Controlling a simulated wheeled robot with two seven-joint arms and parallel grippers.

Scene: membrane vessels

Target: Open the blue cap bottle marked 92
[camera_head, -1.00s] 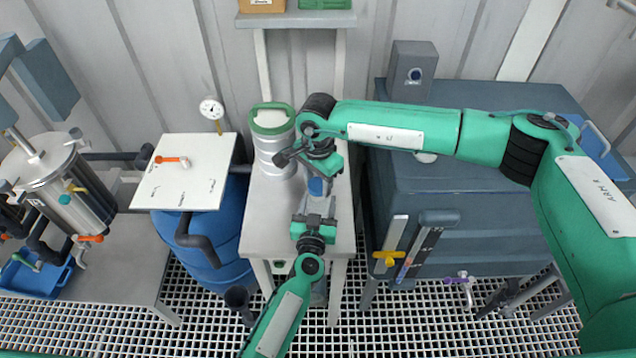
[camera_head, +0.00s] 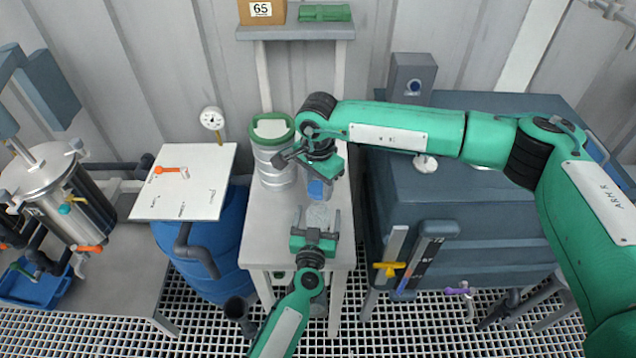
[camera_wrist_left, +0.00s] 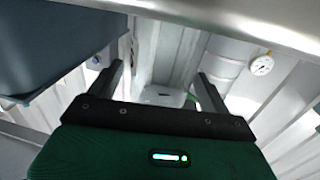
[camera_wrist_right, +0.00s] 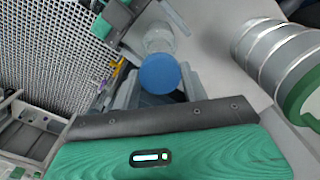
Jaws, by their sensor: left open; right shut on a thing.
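A bottle with a clear body (camera_head: 320,215) and a blue cap (camera_head: 317,189) is over the right part of the narrow bench. My right gripper (camera_wrist_right: 160,86) is shut on the blue cap from above; cap and body (camera_wrist_right: 158,40) also show in the right wrist view. I cannot tell whether the cap still sits on the neck. My left gripper (camera_head: 317,218) is open on the near side of the body, its fingers spread wide. In the left wrist view the open fingers (camera_wrist_left: 161,85) show, but the bottle is not clear there. I cannot read a number on it.
The narrow bench (camera_head: 262,225) also bears a silver canister with a green rim (camera_head: 272,150), close left of my right gripper. A blue-grey tank (camera_head: 470,200) stands to the right, a blue barrel (camera_head: 215,255) to the left. A box marked 65 (camera_head: 262,12) is on the shelf.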

